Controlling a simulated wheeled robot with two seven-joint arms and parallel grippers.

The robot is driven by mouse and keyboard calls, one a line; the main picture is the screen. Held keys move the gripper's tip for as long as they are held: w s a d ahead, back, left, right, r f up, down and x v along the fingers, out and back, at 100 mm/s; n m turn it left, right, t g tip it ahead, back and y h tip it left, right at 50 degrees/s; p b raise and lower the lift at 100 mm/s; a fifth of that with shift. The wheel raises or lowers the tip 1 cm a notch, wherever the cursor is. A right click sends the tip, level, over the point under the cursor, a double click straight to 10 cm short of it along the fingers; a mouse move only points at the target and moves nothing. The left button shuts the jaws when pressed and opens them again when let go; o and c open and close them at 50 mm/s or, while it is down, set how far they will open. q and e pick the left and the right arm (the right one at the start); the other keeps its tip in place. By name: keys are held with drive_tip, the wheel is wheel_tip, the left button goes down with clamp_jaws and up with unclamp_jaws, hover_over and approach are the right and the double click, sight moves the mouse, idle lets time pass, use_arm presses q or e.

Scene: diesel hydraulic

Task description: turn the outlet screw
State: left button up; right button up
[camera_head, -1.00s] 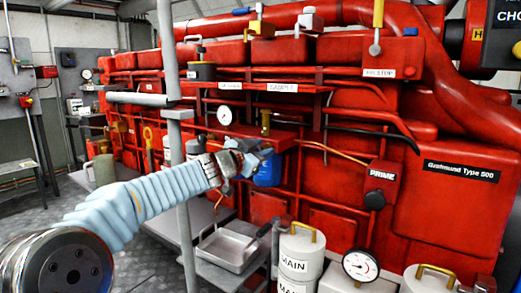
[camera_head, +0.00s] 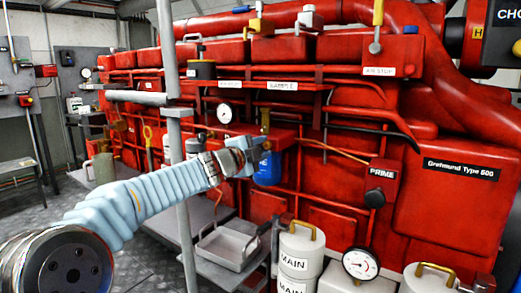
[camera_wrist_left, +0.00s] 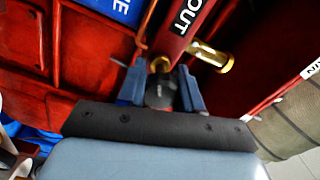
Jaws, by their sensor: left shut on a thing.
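The outlet screw (camera_wrist_left: 160,94) is a dark round knob under a red part labelled "OUT" (camera_wrist_left: 187,22) in the left wrist view. My left gripper (camera_wrist_left: 161,76) has one blue finger on each side of the knob and is shut on it. In the head view my left gripper (camera_head: 260,150) reaches in from the left to the red engine, just above a blue cylinder (camera_head: 267,172). The screw itself is hidden by the gripper in the head view. My right gripper is not in view.
A brass fitting (camera_wrist_left: 212,57) sticks out beside the "OUT" part. A grey vertical post (camera_head: 181,190) stands in front of the engine, near my left arm. A grey tray (camera_head: 226,248), white "MAIN" canisters (camera_head: 300,254) and a "PRIME" box (camera_head: 382,184) are lower right.

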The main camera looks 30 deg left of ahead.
use_arm(q)
drive_tip(key=shift+f+m, duration=0.1)
drive_tip(key=shift+m, duration=0.5)
drive_tip(key=o, duration=1)
drive_tip(key=shift+o, duration=0.2)
drive_tip(key=r+p, duration=0.1)
drive_tip(key=r, duration=0.1)
drive_tip(key=r+p, duration=0.2)
drive_tip(key=shift+s+d+r, duration=0.1)
drive_tip(key=shift+s+r, duration=0.1)
drive_tip(key=s+d+r, duration=0.7)
drive_tip(key=s+r, duration=0.1)
drive_tip(key=s, duration=0.3)
drive_tip(key=shift+s+r, duration=0.35)
